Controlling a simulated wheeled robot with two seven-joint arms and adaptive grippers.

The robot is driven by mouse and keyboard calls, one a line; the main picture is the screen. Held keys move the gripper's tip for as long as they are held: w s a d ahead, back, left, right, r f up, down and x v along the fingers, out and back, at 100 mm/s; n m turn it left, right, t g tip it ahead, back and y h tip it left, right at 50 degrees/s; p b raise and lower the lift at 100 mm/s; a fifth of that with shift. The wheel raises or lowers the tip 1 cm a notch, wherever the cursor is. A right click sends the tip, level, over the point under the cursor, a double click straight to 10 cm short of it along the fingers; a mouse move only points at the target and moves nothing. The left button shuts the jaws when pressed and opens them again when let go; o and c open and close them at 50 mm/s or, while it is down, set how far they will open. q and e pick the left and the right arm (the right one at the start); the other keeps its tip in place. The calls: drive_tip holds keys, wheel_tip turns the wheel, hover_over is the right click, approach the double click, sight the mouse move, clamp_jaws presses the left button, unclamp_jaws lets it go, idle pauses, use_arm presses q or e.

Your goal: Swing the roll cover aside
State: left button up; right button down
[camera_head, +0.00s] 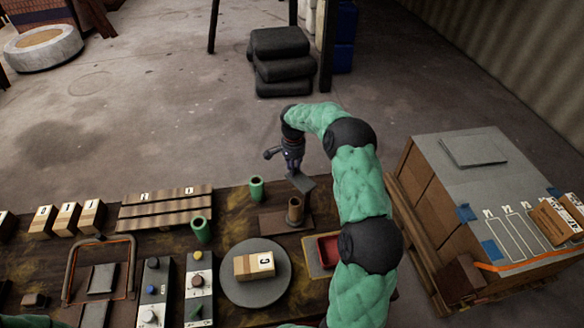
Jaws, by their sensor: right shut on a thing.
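The roll cover (304,184) is a small dark flat plate at the far edge of the bench. It sits above and to the upper right of a brown upright roll (295,210), whose top shows. The roll stands on a brown base (273,222). My right gripper (294,169) reaches down from above at the end of the green padded arm. Its fingertips are at the cover's upper left end, shut on it. The fingers are small and dark, so the exact grip is hard to see. My left gripper is out of view.
Two green cups (256,189) stand left of the roll. A grey round plate (240,290) holds a block marked C (254,266). A red tray (327,250) lies close to my right arm. A loaded pallet (440,282) stands right of the bench.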

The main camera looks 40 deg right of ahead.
idle(0.3)
drive_tip(key=c, duration=1)
unclamp_jaws()
wheel_tip(320, 180, up, 12)
